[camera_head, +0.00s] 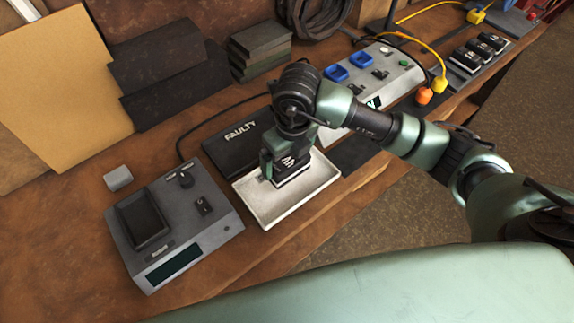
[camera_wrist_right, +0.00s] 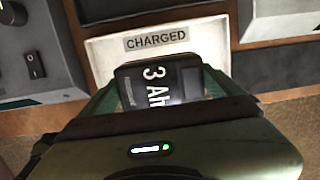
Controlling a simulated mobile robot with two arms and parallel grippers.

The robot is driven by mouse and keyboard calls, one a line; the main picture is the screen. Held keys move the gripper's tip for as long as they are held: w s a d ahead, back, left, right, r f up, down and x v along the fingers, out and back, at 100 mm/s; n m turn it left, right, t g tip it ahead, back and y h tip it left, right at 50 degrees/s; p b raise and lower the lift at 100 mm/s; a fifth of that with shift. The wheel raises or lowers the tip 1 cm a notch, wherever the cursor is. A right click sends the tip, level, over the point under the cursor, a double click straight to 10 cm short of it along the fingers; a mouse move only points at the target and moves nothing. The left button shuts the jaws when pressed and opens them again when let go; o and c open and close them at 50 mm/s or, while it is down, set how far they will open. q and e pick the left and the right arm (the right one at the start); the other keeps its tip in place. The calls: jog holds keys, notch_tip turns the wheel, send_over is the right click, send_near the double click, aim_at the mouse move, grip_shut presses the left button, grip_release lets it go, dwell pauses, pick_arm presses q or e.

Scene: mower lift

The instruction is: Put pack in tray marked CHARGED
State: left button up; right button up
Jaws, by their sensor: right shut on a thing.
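My right gripper (camera_head: 281,168) is shut on a dark battery pack (camera_head: 293,166). The pack also shows between the fingers in the right wrist view (camera_wrist_right: 160,82), with "3 Ah" on its face. The gripper and pack are over the white tray (camera_head: 262,216). In the right wrist view the tray (camera_wrist_right: 105,55) bears a "CHARGED" label (camera_wrist_right: 156,39). The pack is within the tray's outline; I cannot tell whether it touches the floor of the tray. My left gripper is not in view.
A grey charger (camera_head: 170,225) with an empty-looking dark bay stands left of the tray. A black tray marked FAULTY (camera_head: 238,135) lies behind. A device with blue sockets (camera_head: 385,75) and several packs (camera_head: 480,50) are at the back right.

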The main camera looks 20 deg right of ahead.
aim_at(291, 162)
notch_tip(291, 162, down, 5)
jog(key=shift+r+p, duration=0.2)
jog(key=shift+p, duration=0.3)
jog(key=shift+f, duration=0.15)
jog(key=shift+f, duration=0.1)
jog(key=o, duration=1.6)
jog(key=shift+f, duration=0.15)
jog(key=shift+o, duration=0.2)
jog(key=shift+r, duration=0.65)
jog(key=r+b, duration=0.1)
jog(key=r, duration=0.2)
jog(key=s+r+b, duration=0.1)
jog(key=r, duration=0.3)
jog(key=r+b, duration=0.1)
jog(key=r, duration=0.3)
jog(key=shift+s+d, duration=0.2)
